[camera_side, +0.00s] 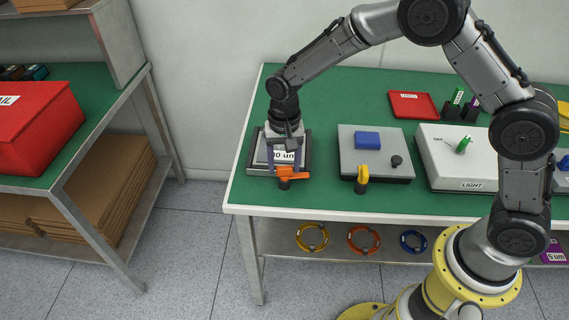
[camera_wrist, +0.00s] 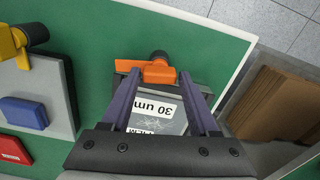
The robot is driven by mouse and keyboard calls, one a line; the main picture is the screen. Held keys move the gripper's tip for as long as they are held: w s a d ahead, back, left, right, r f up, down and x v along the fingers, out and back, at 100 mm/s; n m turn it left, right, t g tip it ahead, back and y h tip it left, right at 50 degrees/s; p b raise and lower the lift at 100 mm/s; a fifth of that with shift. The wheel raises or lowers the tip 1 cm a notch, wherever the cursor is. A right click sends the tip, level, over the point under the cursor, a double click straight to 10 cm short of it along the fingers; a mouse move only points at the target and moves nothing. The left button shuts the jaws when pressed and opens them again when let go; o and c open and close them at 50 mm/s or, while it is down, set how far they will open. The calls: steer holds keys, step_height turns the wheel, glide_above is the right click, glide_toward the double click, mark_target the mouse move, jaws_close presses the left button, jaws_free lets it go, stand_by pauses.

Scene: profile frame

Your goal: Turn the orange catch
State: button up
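The orange catch (camera_side: 293,173) sits on a dark post at the front edge of a grey frame unit (camera_side: 255,168) near the left end of the green table. My gripper (camera_side: 284,163) points down over it, its two purple fingers apart. In the wrist view the orange catch (camera_wrist: 158,72) lies at the fingertips of my gripper (camera_wrist: 160,78), its wide arm reaching out to the left past the left finger. I cannot tell whether the fingers touch it. A "30 um" label (camera_wrist: 153,107) shows between the fingers. My gripper hides part of the unit.
To the right stands a grey unit (camera_side: 348,168) with a yellow catch (camera_side: 362,175), a blue block (camera_side: 367,140) and a black knob (camera_side: 397,161). Further right are a red tray (camera_side: 413,105) and a white LIGHT box (camera_side: 440,172). The table's front edge is close to the orange catch.

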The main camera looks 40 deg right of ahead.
mark_target(285, 167)
steer(key=shift+o, duration=1.2)
steer(key=shift+f, duration=0.1)
step_height(285, 167, up, 14)
